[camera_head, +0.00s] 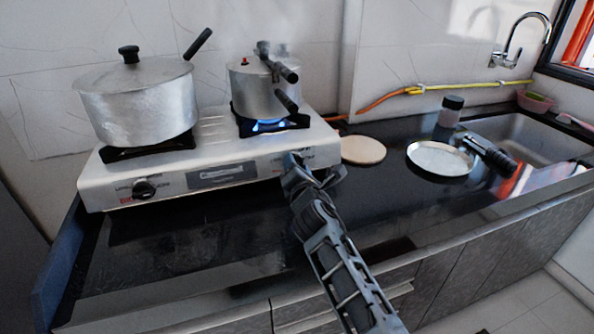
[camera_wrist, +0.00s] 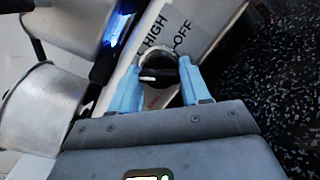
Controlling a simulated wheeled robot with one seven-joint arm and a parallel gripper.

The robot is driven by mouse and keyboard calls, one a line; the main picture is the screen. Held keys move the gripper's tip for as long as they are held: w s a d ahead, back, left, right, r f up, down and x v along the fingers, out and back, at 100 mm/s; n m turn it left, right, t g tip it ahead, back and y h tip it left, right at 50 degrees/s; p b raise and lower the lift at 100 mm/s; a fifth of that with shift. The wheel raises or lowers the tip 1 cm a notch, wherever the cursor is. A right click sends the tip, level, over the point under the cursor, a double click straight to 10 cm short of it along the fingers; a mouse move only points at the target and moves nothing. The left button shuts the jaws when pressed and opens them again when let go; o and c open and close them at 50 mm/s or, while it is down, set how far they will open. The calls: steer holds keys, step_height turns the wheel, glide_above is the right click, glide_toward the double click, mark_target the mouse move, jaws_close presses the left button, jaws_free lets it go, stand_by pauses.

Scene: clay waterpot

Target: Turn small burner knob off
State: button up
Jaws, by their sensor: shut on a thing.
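The small burner's knob (camera_wrist: 158,72) is black and round with a white pointer mark, on the stove front beside printed HIGH and OFF labels. My gripper (camera_wrist: 160,84) has its two blue fingers on either side of the knob, shut on it. In the head view my gripper (camera_head: 300,166) reaches the right end of the stove front and hides the knob. The small burner (camera_head: 268,124) shows a blue flame under a pressure cooker (camera_head: 255,92). The flame also shows in the wrist view (camera_wrist: 118,28).
A large lidded pot (camera_head: 140,108) stands on the left burner, above another knob (camera_head: 144,188). A round board (camera_head: 362,150), a metal plate (camera_head: 440,158) and a jar (camera_head: 451,110) are on the counter at the right, near the sink (camera_head: 530,138). The black counter in front of the stove is clear.

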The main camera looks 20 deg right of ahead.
steer(key=m+g, duration=0.1)
steer(key=m, duration=0.3)
steer(key=shift+a, duration=0.2)
steer(key=m+g, duration=0.1)
steer(key=m, duration=0.4)
steer(key=m+g+p, duration=0.1)
steer(key=m, duration=0.4)
steer(key=r+m+y, duration=0.1)
steer(key=m, duration=0.4)
steer(key=shift+w+m+g, duration=0.1)
steer(key=shift+m+g, duration=0.2)
steer(key=shift+g, duration=0.1)
steer(key=m+y, duration=0.1)
steer(key=m, duration=0.2)
steer(key=shift+d+p, duration=0.1)
steer(key=shift+p, duration=0.3)
steer(key=shift+m, duration=0.4)
steer(key=o, duration=1)
steer(key=shift+d+f, duration=0.1)
